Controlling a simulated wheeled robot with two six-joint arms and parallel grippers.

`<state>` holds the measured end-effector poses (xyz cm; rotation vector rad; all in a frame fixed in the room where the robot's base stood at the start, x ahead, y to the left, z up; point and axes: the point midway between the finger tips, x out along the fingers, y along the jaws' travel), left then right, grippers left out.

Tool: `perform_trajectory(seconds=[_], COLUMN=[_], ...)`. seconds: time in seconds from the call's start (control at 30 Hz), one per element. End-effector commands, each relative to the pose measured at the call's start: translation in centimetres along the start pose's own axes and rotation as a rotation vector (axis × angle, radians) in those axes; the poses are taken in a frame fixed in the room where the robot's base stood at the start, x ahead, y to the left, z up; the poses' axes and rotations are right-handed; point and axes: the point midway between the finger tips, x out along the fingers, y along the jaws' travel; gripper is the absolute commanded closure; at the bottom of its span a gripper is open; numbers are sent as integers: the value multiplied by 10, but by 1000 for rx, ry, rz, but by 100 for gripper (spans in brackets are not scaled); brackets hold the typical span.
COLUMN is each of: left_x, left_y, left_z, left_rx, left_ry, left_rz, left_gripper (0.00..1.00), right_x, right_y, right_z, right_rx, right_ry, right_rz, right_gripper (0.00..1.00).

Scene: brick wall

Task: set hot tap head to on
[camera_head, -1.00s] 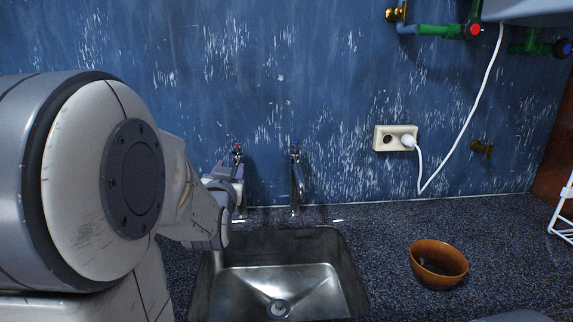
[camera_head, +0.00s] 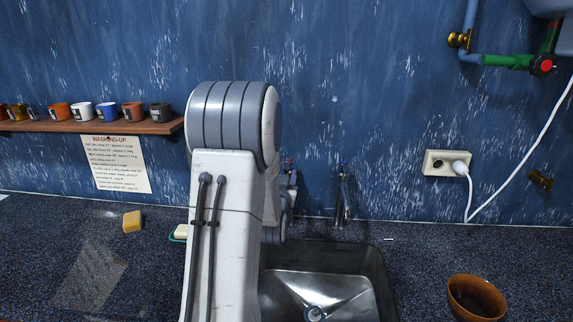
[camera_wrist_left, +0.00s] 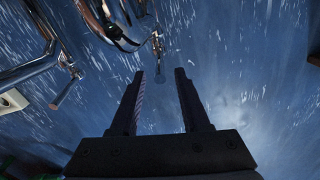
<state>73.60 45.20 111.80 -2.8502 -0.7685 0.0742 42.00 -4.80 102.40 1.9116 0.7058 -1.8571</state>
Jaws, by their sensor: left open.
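The hot tap (camera_head: 289,164), with a red mark on top, stands against the blue wall behind the sink. Most of it is hidden by my left arm. The tap with a blue mark (camera_head: 342,185) stands to its right. My left gripper (camera_head: 289,183) is mostly hidden behind my arm, close to the hot tap; contact cannot be told. In the left wrist view my left gripper (camera_wrist_left: 160,80) is open, with nothing between its two dark fingers. Chrome tap parts (camera_wrist_left: 30,68) show there at upper left, outside the fingers. My right gripper is not in view.
The steel sink (camera_head: 325,285) lies below the taps. A brown bowl (camera_head: 476,298) stands right of it. A shelf of cups (camera_head: 90,127), a notice (camera_head: 116,163) and a yellow sponge (camera_head: 132,222) are at left. A socket with a plug (camera_head: 447,162) is on the wall at right.

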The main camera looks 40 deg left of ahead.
Motion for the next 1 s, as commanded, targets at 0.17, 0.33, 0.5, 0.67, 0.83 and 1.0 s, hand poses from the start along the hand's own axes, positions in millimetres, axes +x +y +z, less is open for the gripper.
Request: perform_trajectory(seconds=[0.17,0.33,0.5,0.67,0.83,1.0], left_x=[19,24,24,24,24,24], left_y=[0,0,0,0,0,0], left_z=[-1,0,0,0,0,0], left_rx=[0,0,0,0,0,0], left_ry=[-2,-1,-1,-1,-1,-1], left_rz=[0,0,0,0,0,0], left_gripper=[54,54,54,100,100,100], right_x=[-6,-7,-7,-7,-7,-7], right_y=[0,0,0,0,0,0], right_z=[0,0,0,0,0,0], right_rx=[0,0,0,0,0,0], right_ry=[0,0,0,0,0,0], right_rz=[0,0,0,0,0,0], right_gripper=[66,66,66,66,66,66])
